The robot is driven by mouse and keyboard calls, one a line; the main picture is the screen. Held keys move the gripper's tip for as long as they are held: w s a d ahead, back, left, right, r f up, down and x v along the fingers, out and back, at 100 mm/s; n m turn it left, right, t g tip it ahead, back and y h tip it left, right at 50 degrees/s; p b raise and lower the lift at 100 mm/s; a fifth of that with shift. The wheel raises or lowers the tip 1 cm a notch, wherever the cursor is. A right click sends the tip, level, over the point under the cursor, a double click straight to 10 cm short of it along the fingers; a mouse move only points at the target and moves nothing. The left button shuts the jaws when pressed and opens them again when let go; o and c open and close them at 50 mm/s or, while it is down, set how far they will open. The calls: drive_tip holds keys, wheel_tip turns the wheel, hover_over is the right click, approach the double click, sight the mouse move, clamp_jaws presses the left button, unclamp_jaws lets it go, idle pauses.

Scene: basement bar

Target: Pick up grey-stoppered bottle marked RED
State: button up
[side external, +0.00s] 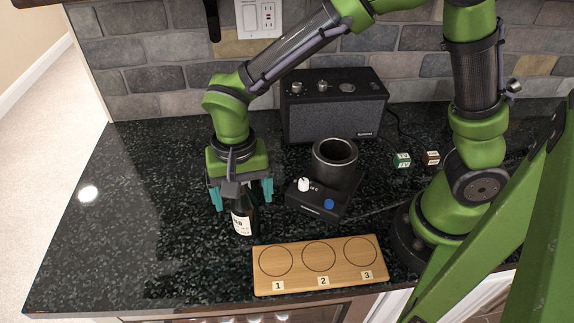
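A dark bottle (243,220) with a white label stands upright on the black speckled counter. Its label is too small and too covered to read fully. My gripper (241,194) is directly above and around the bottle's upper part, pointing down. Its two teal fingers are spread wide, one on each side of the bottle, with a visible gap from it. The bottle's top and stopper are hidden behind the gripper, so I cannot see the stopper's colour.
A wooden board (300,262) with three circles numbered 1 to 3 lies right of the bottle, near the front edge. A black device with a metal cup (335,152) stands behind it. A speaker (335,104) and two small cubes (402,160) are farther back. The counter's left side is clear.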

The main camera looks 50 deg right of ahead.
clamp_jaws()
drive_tip(key=shift+r, duration=0.1)
idle(0.3)
